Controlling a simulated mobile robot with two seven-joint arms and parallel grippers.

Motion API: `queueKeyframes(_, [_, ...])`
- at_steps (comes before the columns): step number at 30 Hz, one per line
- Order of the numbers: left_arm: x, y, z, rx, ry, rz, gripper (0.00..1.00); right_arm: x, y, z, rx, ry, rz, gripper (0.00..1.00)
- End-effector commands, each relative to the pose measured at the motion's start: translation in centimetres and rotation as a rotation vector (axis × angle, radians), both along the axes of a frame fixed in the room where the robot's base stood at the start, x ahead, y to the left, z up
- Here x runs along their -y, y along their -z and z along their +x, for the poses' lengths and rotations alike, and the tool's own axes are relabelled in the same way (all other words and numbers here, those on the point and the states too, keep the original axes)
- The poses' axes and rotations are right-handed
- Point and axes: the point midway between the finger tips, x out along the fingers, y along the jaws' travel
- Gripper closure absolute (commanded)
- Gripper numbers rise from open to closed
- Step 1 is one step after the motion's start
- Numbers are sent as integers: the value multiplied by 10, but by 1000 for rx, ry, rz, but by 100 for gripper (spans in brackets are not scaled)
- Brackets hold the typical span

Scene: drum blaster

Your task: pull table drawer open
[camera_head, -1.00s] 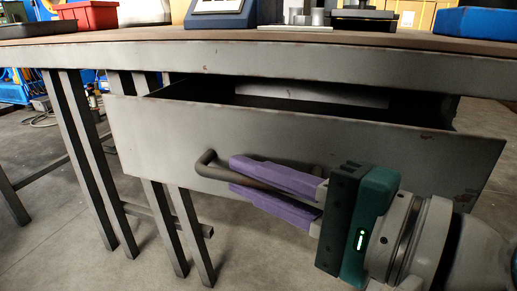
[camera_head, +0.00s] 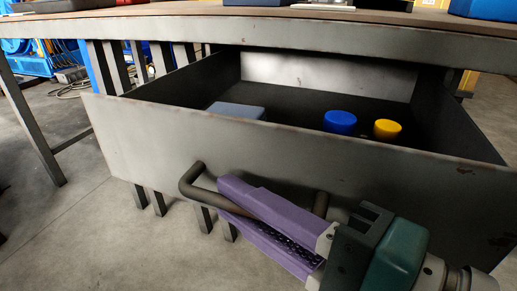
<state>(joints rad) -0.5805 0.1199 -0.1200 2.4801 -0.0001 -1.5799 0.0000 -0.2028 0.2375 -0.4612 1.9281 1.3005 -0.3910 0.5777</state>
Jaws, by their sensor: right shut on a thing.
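The grey metal table drawer (camera_head: 150,148) stands well out from under the table (camera_head: 290,32), and its inside shows. Its dark bar handle (camera_head: 192,178) is on the front panel. My right gripper (camera_head: 228,196) comes in from the lower right. Its purple fingers are shut on the handle, one above and one below the bar. Part of the handle is hidden behind the fingers. My left gripper is not in view.
Inside the drawer are a blue round-topped thing (camera_head: 340,122), a yellow one (camera_head: 388,129) and a grey-blue box (camera_head: 236,110). Table legs (camera_head: 140,70) stand behind the drawer at left. The floor (camera_head: 60,235) at lower left is clear.

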Motion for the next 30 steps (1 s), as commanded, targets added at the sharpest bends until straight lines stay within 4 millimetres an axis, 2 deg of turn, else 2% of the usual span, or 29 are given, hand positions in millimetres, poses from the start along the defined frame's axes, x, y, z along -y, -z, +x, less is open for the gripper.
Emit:
queueKeyframes(6, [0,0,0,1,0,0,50,0,0,0,2,1,-1,100])
queueKeyframes(7, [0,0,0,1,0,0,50,0,0,0,2,1,-1,83])
queueKeyframes(15, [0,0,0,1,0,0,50,0,0,0,1,1,0,55])
queueKeyframes(23, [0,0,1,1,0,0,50,2,0,-1,1,1,-1,55])
queueKeyframes(26, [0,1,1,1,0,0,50,10,1,-7,0,1,-5,55])
queueKeyframes(30, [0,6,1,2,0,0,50,31,1,-25,-2,1,-5,55])
